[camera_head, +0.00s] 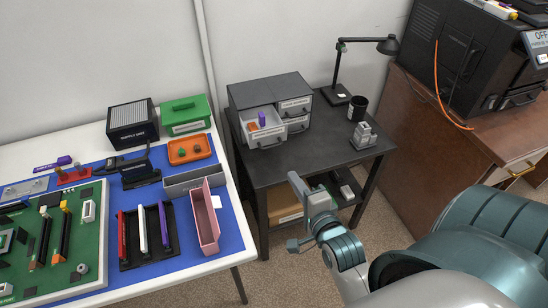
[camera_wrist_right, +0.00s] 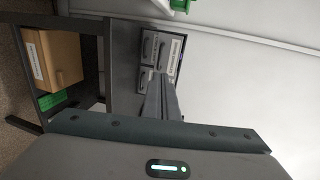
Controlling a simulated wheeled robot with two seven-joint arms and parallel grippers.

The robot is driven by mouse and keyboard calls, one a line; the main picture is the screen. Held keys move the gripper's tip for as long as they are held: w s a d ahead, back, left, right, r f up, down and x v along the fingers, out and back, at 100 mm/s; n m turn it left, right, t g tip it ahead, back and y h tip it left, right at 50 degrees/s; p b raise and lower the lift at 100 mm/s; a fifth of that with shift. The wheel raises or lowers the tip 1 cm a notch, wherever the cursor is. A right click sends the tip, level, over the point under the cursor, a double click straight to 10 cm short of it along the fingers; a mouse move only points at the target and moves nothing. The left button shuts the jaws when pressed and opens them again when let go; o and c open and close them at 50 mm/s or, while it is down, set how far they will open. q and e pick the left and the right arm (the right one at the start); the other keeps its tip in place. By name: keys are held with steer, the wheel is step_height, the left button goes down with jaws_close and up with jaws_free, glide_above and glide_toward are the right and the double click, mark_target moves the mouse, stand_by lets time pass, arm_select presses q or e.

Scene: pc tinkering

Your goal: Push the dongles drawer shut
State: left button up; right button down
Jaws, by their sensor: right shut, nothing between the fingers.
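A dark grey drawer cabinet (camera_head: 270,92) stands on the black side table. Its upper left drawer (camera_head: 262,137) is pulled out and holds small orange and purple pieces; its label is too small to read. The cabinet's other drawers look closed. The cabinet also shows sideways in the right wrist view (camera_wrist_right: 161,50), partly behind my fingers. My right gripper (camera_head: 299,187) is shut and empty, in front of the side table and apart from the drawer. In the right wrist view its closed fingers (camera_wrist_right: 160,98) point toward the cabinet. My left gripper is out of view.
The side table (camera_head: 325,140) also carries a desk lamp (camera_head: 340,92), a black cup (camera_head: 357,108) and a small grey device (camera_head: 363,135). A white workbench (camera_head: 215,262) with pc parts stands left. A brown cabinet (camera_head: 440,110) stands right. The tabletop before the drawers is mostly clear.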

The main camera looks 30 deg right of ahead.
steer(key=shift+w, duration=0.1)
steer(key=p, duration=0.2)
glide_toward(272, 147)
steer(key=x, duration=0.5)
steer(key=shift+f, duration=0.1)
steer(key=shift+w+d+f, duration=0.1)
steer(key=shift+w+f, duration=0.05)
steer(key=shift+w, duration=0.4)
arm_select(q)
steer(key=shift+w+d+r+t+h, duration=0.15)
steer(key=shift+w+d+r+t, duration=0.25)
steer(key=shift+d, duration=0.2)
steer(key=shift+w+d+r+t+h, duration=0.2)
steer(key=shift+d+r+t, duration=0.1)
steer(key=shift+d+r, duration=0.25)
arm_select(e)
steer(key=shift+w, duration=0.1)
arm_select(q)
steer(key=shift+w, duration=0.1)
